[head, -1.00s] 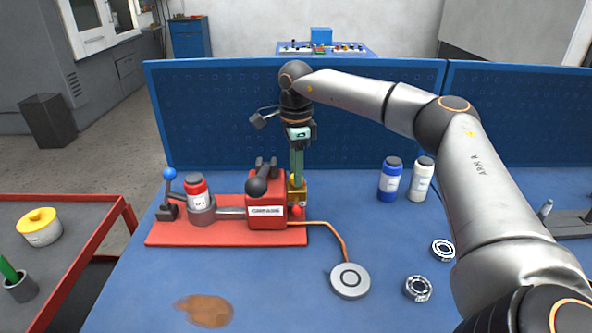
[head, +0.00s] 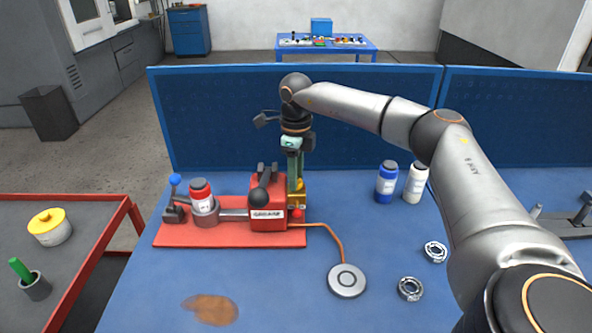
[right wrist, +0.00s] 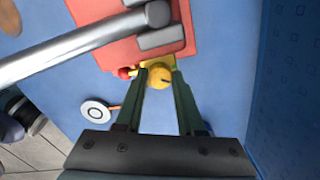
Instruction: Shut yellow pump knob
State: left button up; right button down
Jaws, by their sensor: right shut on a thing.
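The yellow pump knob (head: 297,198) is at the back right of the red pump block (head: 268,212), partly hidden by my right gripper. In the right wrist view the round knob (right wrist: 160,77) has a dark slot mark and sits between the fingertips. My right gripper (head: 296,180) points straight down, with its green fingers shut on the knob. It also shows in the right wrist view (right wrist: 158,84), one finger on each side of the knob. My left gripper is not in view.
A copper line leads to a grey disc (head: 346,281). A blue bottle (head: 387,182) and white bottle (head: 415,184) stand right. A blue panel (head: 220,120) closes the back.

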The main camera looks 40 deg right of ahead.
jog(key=shift+m, duration=0.4)
jog(key=c, duration=0.5)
grip_release()
